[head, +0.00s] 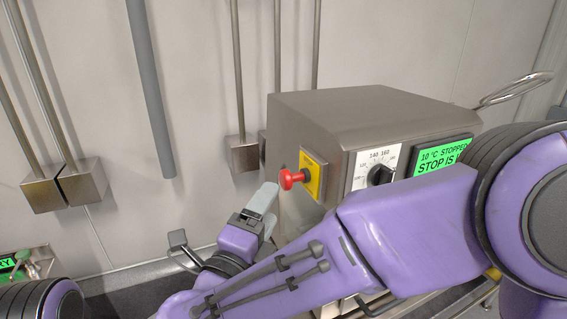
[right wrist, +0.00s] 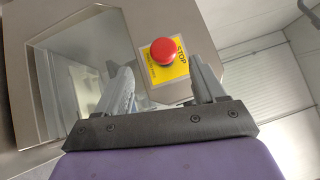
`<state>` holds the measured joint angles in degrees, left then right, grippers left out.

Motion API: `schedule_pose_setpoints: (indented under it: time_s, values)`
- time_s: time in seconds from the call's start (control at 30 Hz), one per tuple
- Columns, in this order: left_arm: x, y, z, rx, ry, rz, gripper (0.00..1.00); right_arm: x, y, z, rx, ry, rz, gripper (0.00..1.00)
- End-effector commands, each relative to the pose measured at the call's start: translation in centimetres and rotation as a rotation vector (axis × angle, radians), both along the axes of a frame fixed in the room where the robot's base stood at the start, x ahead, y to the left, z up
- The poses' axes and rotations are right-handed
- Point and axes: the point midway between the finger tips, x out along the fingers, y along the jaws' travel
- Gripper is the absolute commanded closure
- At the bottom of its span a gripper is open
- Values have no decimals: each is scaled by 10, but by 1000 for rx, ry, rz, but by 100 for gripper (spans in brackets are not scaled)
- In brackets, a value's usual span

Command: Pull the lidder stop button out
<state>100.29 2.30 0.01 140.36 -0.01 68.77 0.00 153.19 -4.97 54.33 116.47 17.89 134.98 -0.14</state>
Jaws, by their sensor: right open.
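The lidder stop button (head: 291,179) is a red mushroom knob on a yellow plate (head: 312,175), on the left part of the steel machine's front. In the right wrist view the red button (right wrist: 163,52) sits on its yellow plate marked STOP, beyond the fingertips. My right gripper (head: 265,200) is just below and left of the button in the head view. In the wrist view its two grey fingers (right wrist: 160,78) are apart with nothing between them, and the button lies ahead of the gap. I see no contact. My left gripper is not in view.
The steel lidder box (head: 350,105) carries a black dial (head: 380,175) and a green display (head: 443,158) reading STOPPED, partly hidden by my right arm. Metal conduits and boxes (head: 80,184) line the wall. Another green display (head: 8,263) shows at lower left.

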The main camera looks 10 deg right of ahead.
Motion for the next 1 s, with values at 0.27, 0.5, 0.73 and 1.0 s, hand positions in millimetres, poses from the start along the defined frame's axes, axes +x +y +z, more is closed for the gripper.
schedule_pose_setpoints:
  time_s: [0.27,0.5,0.73,1.0]
  values:
    - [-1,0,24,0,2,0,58,37,-30,15,18,-7,-16,31]
    - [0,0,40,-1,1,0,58,74,-54,19,16,-8,-12,31]
    - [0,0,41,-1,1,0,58,83,-59,18,13,-10,-7,31]
    - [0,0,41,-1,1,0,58,82,-58,17,13,-10,-6,73]
